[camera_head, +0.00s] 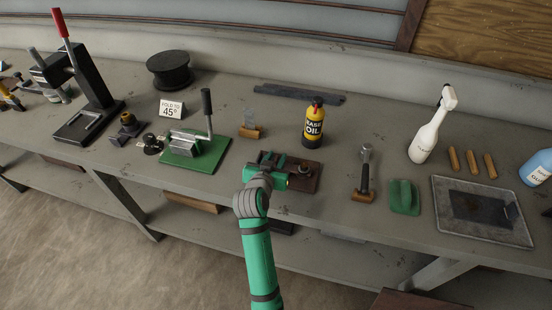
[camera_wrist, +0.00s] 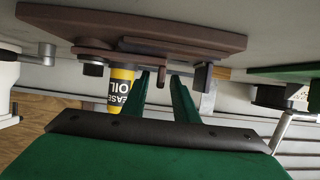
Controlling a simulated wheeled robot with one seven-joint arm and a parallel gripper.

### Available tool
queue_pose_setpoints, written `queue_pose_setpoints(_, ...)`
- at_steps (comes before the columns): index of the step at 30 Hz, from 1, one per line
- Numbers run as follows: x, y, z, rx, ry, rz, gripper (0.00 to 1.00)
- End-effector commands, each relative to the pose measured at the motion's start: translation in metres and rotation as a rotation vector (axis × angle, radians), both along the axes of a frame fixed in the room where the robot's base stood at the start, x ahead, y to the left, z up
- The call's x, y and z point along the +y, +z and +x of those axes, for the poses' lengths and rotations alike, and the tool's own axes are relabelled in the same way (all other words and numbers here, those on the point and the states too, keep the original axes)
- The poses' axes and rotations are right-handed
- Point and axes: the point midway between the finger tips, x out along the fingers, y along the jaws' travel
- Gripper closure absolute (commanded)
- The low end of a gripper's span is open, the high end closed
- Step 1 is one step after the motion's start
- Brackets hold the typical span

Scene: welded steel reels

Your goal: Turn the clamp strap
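A dark red-brown board (camera_head: 309,183) lies on the bench and carries a small metal clamp fixture. In the wrist view the board (camera_wrist: 215,20) is upside down across the top. My gripper (camera_head: 283,178) is over the left front part of the board and hides some of the fixture. In the wrist view its two green fingers (camera_wrist: 162,80) are apart, with a small dark part showing between their tips. I cannot tell whether they touch it.
A yellow and black oil bottle (camera_head: 314,124) stands just behind the board. A green plate (camera_head: 218,160) with a lever clamp is to the left. Bench room is narrow between these.

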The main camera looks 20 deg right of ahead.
Motion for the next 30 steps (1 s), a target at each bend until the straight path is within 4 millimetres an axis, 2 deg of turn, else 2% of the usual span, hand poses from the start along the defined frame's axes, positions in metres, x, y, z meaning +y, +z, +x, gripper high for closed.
queue_pose_setpoints(6,-0.0001,0.0,0.0001,0.0,0.0,0.0,0.73)
queue_pose_setpoints(9,0.0,0.0001,0.0,0.0,0.0,0.0,0.97)
queue_pose_setpoints(10,0.0,0.0,0.0,0.0,0.0,0.0,1.0)
queue_pose_setpoints(30,0.0001,0.0001,-0.0002,0.0,0.0,0.0,1.0)
